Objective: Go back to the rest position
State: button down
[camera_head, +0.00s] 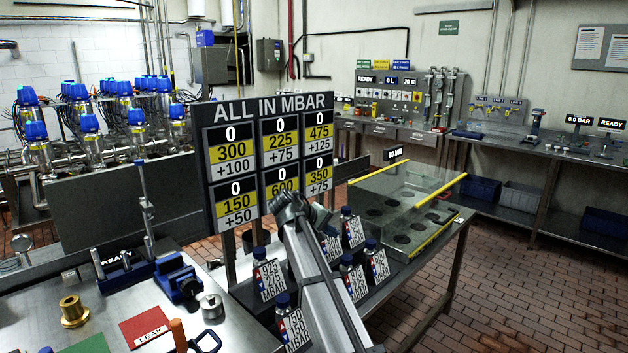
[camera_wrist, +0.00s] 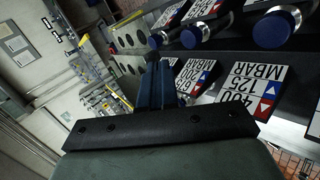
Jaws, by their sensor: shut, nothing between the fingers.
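My gripper (camera_wrist: 160,72) shows in the wrist view as two dark fingers pressed together with nothing between them. Its tips point toward a row of small bottles with blue caps and printed MBAR cards, such as the card reading 400 125 MBAR (camera_wrist: 252,88). In the head view my arm rises from the bottom edge and ends in front of the lower part of the ALL IN MBAR board (camera_head: 272,108). The fingers are hard to make out there. My arm partly hides the board's lower middle panel and some cards behind it.
Several carded bottles (camera_head: 372,262) stand on the rack around my arm. A clear-covered case (camera_head: 410,195) lies behind them. The left bench holds a brass fitting (camera_head: 73,311), blue clamp (camera_head: 178,280) and red LEAK card (camera_head: 146,327). Open brick floor lies at right.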

jog(key=s+d+f+n+g, duration=0.1)
jog(key=s+d+f, duration=0.25)
jog(key=f, duration=0.45)
jog(key=s+d+f+n+g+h, duration=0.1)
jog(key=s+d+f, duration=0.1)
jog(key=d+f, duration=0.35)
jog(key=s+d+f+n+g, duration=0.1)
jog(key=s+d+f+n, duration=0.15)
jog(key=f, duration=0.75)
jog(key=s+d+f+m+g+y, duration=0.1)
jog(key=s+d+f+g, duration=0.1)
jog(key=s+f, duration=0.6)
jog(key=s+d+f+g+y, duration=0.1)
jog(key=s+d+f, duration=0.1)
jog(key=s+f, duration=0.65)
jog(key=s+f+m+g+y, duration=0.3)
jog(key=s+f+m, duration=0.1)
jog(key=s+f, duration=1.1)
jog(key=s+a+f+m+g+y, duration=0.1)
jog(key=s+f+m+y, duration=0.1)
jog(key=s, duration=0.8)
jog(key=s+a+f+m+g+y, duration=0.2)
jog(key=s+f, duration=0.3)
jog(key=s, duration=0.6)
jog(key=shift+s+a+m+g, duration=0.2)
jog(key=shift+m+g, duration=0.1)
jog(key=shift+m, duration=0.45)
